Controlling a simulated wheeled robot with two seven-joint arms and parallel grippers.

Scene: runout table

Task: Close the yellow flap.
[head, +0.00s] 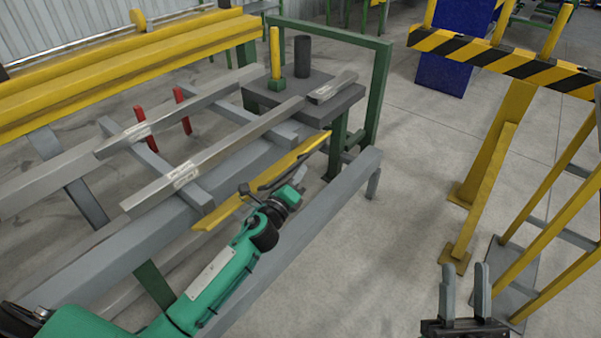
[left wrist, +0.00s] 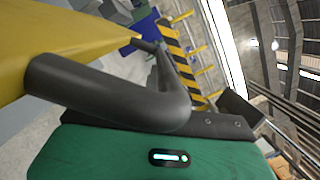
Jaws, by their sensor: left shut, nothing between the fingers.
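The yellow flap (head: 262,180) is a long narrow strip along the near side of the runout table (head: 265,150), slanting from lower left to upper right. In the left wrist view the flap (left wrist: 60,35) fills the upper left. My right gripper (head: 465,285) is open and empty at the lower right, far from the flap.
Metal bars (head: 225,150) lie across the table. A grey block with a dark cylinder (head: 302,56) and a yellow post stands at its far end. A grey rail (head: 300,235) runs below the flap. A striped barrier (head: 510,62) stands right. Floor between is clear.

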